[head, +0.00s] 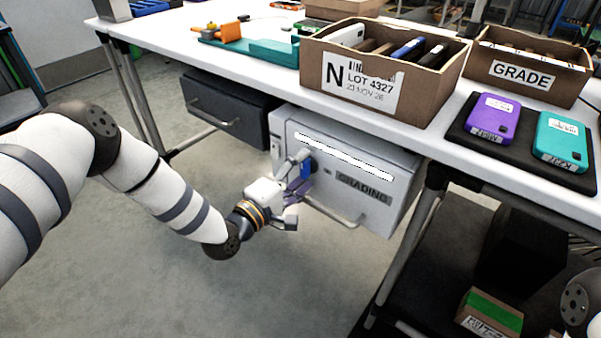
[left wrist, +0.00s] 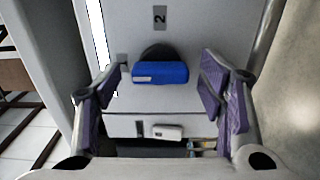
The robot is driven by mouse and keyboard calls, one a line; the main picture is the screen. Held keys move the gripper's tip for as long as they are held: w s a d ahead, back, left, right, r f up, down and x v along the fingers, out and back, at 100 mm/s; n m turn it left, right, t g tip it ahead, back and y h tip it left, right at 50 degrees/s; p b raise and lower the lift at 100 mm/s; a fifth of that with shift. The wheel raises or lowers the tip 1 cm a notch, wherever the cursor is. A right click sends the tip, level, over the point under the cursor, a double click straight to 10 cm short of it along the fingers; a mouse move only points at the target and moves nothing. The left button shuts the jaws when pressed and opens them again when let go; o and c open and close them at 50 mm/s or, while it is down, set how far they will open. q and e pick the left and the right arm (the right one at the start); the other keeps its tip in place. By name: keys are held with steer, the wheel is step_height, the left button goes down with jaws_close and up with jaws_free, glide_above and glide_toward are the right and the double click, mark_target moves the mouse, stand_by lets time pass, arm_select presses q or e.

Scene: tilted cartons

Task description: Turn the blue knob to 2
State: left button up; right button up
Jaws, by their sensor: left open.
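The blue knob (head: 307,169) sits on the front of the light grey drawer unit marked GRADING (head: 398,207) under the table. In the left wrist view the knob (left wrist: 160,73) is a blue bar on a dark round base, lying crosswise. A label with a 2 (left wrist: 160,17) is above it in that view, apart from the bar. My left gripper (head: 297,182) is in front of the knob. Its purple-padded fingers (left wrist: 162,88) are open, one on each side of the knob, with gaps and no visible contact. My right gripper is out of view.
A bar handle (head: 331,213) runs below the knob on the drawer front. A dark drawer (head: 229,110) hangs to the left. The white tabletop (head: 445,140) above carries cartons (head: 375,85) and a black pad with two phones. The floor in front is clear.

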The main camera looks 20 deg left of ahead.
arm_select(q)
steer(key=c, duration=1.2)
steer(key=shift+o, duration=0.2)
steer(key=m, duration=0.4)
steer(key=m+p, duration=0.1)
steer(key=m, duration=0.3)
steer(key=shift+r+m, duration=0.1)
steer(key=shift+m, duration=0.2)
steer(key=m+p, duration=0.1)
steer(key=m, duration=0.3)
steer(key=shift+m, duration=0.3)
steer(key=m, duration=0.4)
steer(key=shift+m+p, duration=0.3)
steer(key=shift+p, duration=0.1)
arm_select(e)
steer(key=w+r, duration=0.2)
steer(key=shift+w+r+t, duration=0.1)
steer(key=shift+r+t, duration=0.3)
